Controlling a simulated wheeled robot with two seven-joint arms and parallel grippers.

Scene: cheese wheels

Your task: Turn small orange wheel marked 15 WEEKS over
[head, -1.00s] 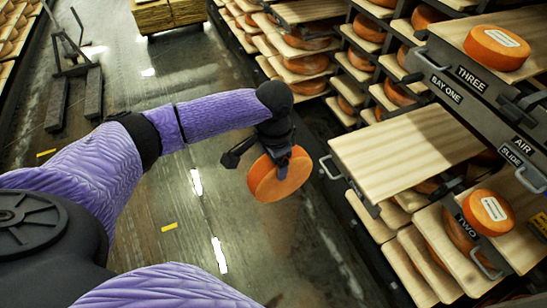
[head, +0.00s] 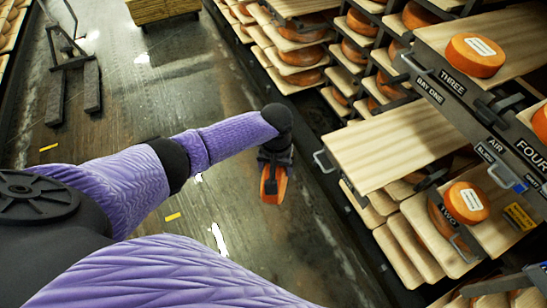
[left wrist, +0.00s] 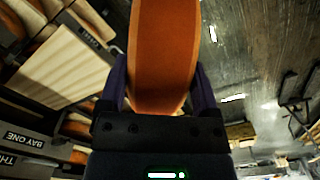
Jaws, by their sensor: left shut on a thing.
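My left gripper (head: 274,165) is shut on an orange cheese wheel (head: 281,189) and holds it in the air over the aisle floor, left of the pulled-out empty board (head: 408,140). In the head view the wheel hangs nearly edge-on below the gripper, partly covered by it. In the left wrist view the wheel (left wrist: 163,50) stands upright between the two fingers (left wrist: 160,88), its rim towards the camera. No label or marking shows on the held wheel, so I cannot read its age. My right gripper is not in view.
A labelled orange wheel (head: 474,55) lies on the board by the THREE sign, and another labelled wheel (head: 466,202) lies by the TWO sign. Racks of wheels line the right side. A pallet truck (head: 70,75) stands far left. The floor between is clear.

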